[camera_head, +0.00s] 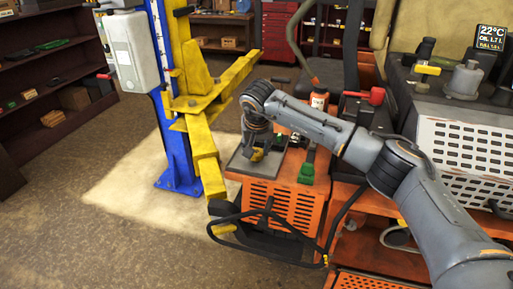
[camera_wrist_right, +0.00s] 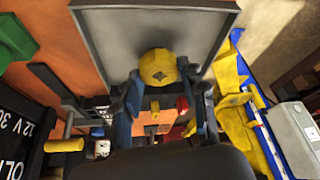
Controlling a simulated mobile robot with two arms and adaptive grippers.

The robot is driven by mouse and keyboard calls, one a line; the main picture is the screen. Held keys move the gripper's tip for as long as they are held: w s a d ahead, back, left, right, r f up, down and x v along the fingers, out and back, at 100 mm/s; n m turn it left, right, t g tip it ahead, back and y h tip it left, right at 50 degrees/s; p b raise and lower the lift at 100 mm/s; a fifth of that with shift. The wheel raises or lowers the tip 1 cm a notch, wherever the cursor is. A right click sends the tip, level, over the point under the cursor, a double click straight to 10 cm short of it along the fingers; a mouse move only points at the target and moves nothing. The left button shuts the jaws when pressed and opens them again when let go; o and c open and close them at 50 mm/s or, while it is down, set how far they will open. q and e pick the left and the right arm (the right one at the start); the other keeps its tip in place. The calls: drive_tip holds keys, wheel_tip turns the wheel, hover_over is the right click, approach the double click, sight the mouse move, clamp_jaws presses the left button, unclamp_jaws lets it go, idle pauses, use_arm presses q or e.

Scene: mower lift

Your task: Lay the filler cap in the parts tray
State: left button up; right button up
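The yellow filler cap (camera_wrist_right: 158,68) sits between the two fingertips of my right gripper (camera_wrist_right: 158,84) in the wrist view, and the fingers look closed on its sides. Whether the cap touches the tray floor is hard to tell. My left gripper is not in view.
The tray stands on an orange cart (camera_head: 270,200) with a green-ended tool (camera_head: 306,173) and an orange bottle (camera_head: 319,98) nearby. A blue post (camera_head: 178,150) with a yellow lift arm (camera_head: 205,155) rises close to the tray's left. A black cable hangs in front.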

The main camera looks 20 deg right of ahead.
drive_tip(key=o, duration=0.4)
drive_tip(key=shift+r, duration=0.25)
drive_tip(key=shift+b+v, duration=1.45)
drive_tip(key=shift+v, duration=4.45)
drive_tip(key=shift+f, duration=0.1)
